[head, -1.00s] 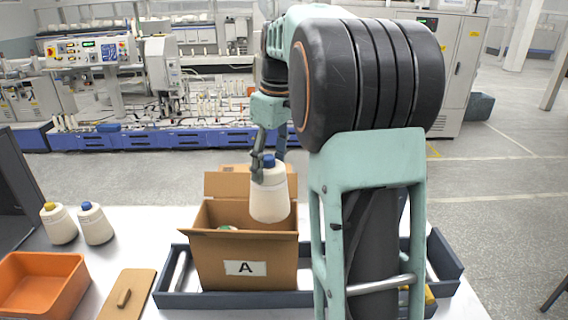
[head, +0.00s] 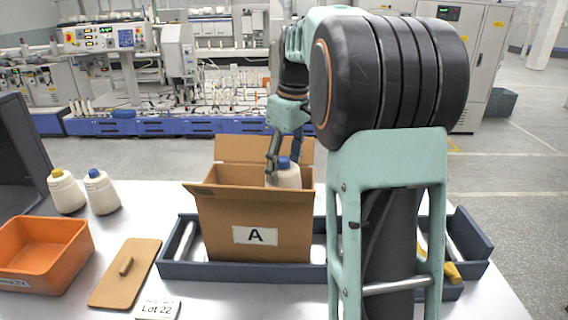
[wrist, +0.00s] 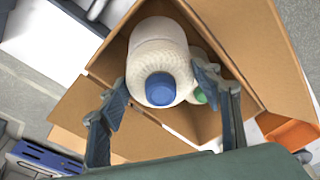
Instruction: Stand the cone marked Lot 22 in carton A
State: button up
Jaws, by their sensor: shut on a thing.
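My gripper (head: 283,160) is shut on a white cone with a blue tip (head: 286,178), held roughly upright. In the wrist view the same cone (wrist: 158,48) sits between the two fingers. Its lower part is hidden behind the front wall of carton A (head: 222,222), so it is lowered partly into the open carton. A second cone with a green tip (wrist: 199,96) shows inside the carton, close beside the held one; I cannot tell whether they touch. No lot marking is readable on the held cone. A card reading Lot 22 (head: 157,310) lies at the table's front edge.
Carton A stands in a dark roller tray (head: 190,270), its flaps open. Two cones, yellow-tipped (head: 67,192) and blue-tipped (head: 102,193), stand at left. An orange bin (head: 45,262) and a brown board with a handle (head: 122,280) lie in front of them.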

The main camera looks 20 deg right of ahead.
notch_tip(320, 180, down, 10)
jog(key=b, duration=0.6)
jog(key=shift+f, duration=0.15)
jog(key=o, duration=2)
jog(key=shift+o, duration=0.2)
jog(key=r, duration=0.8)
jog(key=s+r, duration=0.1)
jog(key=r, duration=0.3)
jog(key=shift+s+d, duration=0.1)
jog(key=shift+d, duration=0.3)
